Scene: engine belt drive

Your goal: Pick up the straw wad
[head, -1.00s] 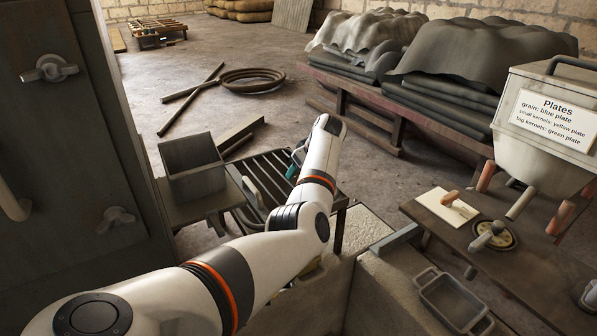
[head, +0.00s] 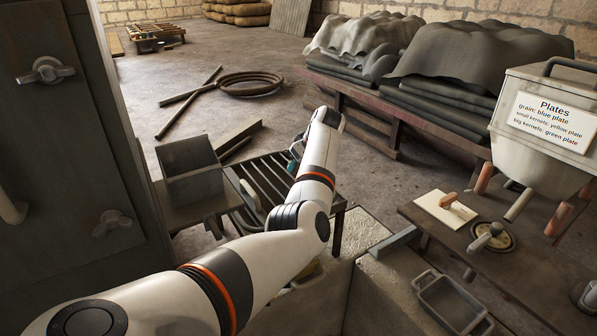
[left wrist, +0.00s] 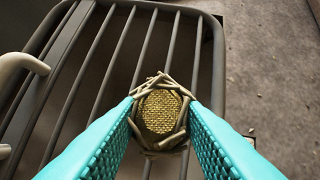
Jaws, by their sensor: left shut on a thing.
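The straw wad (left wrist: 162,112) shows in the left wrist view as a round golden woven piece with a rim of pale straw stalks. It sits between the two teal fingers of my left gripper (left wrist: 161,104), which is shut on it. Dark metal bars lie behind the wad. In the head view, my left gripper (head: 295,158) shows only as a bit of teal beside the slatted rack; the arm hides the rest, and I cannot see the wad there. My right gripper is in neither view.
The slatted metal rack (head: 262,178) lies under my left gripper. A grey open box (head: 191,173) stands left of it. A hopper (head: 545,130) stands at the right.

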